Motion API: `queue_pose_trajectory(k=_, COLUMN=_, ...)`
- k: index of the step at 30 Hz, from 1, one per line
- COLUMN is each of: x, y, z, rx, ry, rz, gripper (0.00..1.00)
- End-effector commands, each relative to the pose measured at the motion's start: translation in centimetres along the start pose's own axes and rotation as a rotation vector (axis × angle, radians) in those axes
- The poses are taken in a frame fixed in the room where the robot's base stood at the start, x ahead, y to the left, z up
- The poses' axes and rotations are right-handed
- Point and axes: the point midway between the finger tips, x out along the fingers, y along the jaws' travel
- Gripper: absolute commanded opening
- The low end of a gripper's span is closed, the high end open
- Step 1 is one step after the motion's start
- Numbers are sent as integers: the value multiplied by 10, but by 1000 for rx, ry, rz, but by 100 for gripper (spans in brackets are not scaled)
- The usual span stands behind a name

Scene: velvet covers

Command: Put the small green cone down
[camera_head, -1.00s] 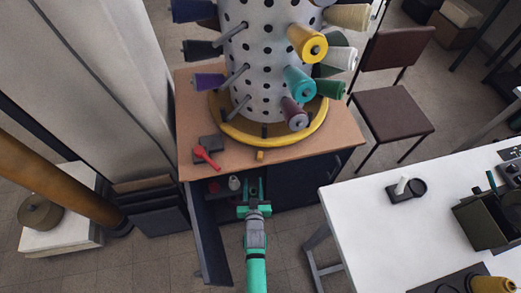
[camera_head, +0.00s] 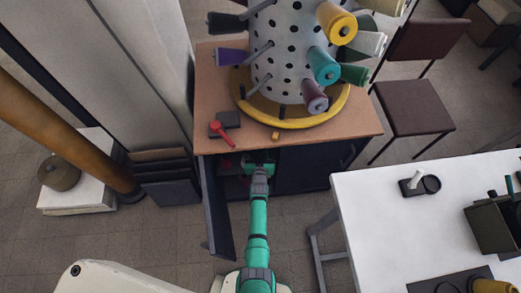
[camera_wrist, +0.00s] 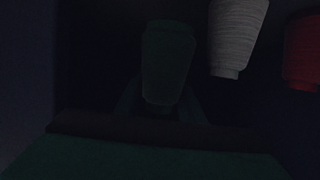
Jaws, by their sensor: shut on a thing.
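The small green cone (camera_wrist: 168,62) shows very dark in the middle of the wrist view. My gripper (camera_wrist: 162,98) is shut on it. In the head view, my gripper (camera_head: 260,160) reaches into the open dark cabinet (camera_head: 302,172) under the wooden top, and the cone cannot be made out there. In the wrist view the cone points the same way as a white cone (camera_wrist: 237,36) and a red cone (camera_wrist: 303,48) to its right, apart from both. It is too dark to tell whether the held cone touches the shelf.
The cabinet's open door (camera_head: 217,210) stands just left of my arm. Above, the wooden top (camera_head: 215,90) carries a spotted drum (camera_head: 290,60) with several thread cones, and a red-handled item (camera_head: 222,132). A white table (camera_head: 385,215) stands to the right.

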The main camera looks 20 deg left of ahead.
Motion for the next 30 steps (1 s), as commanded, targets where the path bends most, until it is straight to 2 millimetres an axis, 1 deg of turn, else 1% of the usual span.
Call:
queue_pose_trajectory(k=1, x=4, y=1, z=2, rx=0, ry=0, rz=1, gripper=13)
queue_pose_trajectory(k=8, x=11, y=1, z=7, rx=2, ry=1, rz=2, gripper=13)
queue_pose_trajectory(k=11, x=18, y=1, z=11, rx=2, ry=0, rz=1, gripper=13)
queue_pose_trajectory(k=13, x=20, y=1, z=20, rx=1, ry=-3, rz=1, gripper=13)
queue_pose_trajectory(k=18, x=24, y=1, z=35, rx=0, ry=-2, rz=1, gripper=13)
queue_pose_trajectory(k=23, x=26, y=1, z=39, rx=1, ry=0, rz=1, gripper=13)
queue_pose_trajectory(k=30, x=26, y=1, z=40, rx=1, ry=1, rz=1, gripper=13)
